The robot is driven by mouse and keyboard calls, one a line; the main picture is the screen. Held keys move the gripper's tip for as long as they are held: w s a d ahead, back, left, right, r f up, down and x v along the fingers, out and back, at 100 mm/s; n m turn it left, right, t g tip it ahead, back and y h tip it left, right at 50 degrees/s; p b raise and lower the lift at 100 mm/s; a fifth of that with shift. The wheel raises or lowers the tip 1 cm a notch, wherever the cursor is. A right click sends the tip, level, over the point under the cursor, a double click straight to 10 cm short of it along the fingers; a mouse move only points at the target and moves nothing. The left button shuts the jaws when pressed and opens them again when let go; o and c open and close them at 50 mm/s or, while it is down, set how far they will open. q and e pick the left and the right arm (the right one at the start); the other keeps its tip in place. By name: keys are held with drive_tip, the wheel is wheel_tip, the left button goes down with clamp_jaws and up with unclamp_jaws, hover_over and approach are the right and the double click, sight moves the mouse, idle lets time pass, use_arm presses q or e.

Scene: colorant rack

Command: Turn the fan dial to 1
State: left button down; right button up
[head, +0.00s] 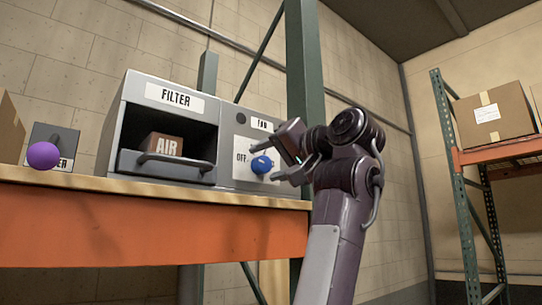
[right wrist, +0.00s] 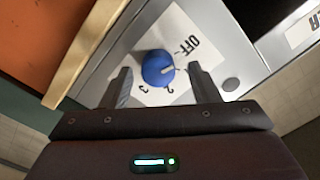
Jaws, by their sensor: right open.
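The blue fan dial (head: 262,164) sits on the white face of the grey fan panel (head: 241,123), right of the OFF label. In the right wrist view the dial (right wrist: 157,68) has a pale pointer mark aimed right, between OFF (right wrist: 188,47) and 2 (right wrist: 170,88). The 3 is left of the 2; I cannot make out a 1, and the right finger covers part of that side. My right gripper (right wrist: 159,70) is open, with a finger on either side of the dial. Clear contact does not show. My left gripper is out of view.
The filter box (head: 175,95) with a handled drawer holding the AIR block (head: 166,146) stands left of the fan panel. A purple ball-shaped knob (head: 43,156) is farther left. A green post (head: 304,60) rises close behind my right gripper. The orange shelf beam (head: 150,228) runs below.

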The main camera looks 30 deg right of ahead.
drive_tip(key=shift+d, duration=0.2)
drive_tip(key=shift+c, duration=0.9)
drive_tip(key=c, duration=0.5)
drive_tip(key=shift+c, duration=1.4)
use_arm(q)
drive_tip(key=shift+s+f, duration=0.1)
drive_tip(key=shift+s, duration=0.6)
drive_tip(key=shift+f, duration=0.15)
use_arm(e)
drive_tip(key=shift+f+m, duration=0.1)
drive_tip(key=shift+m, duration=0.4)
drive_tip(key=m+b, duration=0.1)
drive_tip(key=m, duration=0.2)
drive_tip(key=shift+f+m, duration=0.1)
drive_tip(key=shift+m, duration=0.3)
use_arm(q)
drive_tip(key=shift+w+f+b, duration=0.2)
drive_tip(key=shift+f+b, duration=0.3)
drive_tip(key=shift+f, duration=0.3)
use_arm(e)
drive_tip(key=m, duration=0.5)
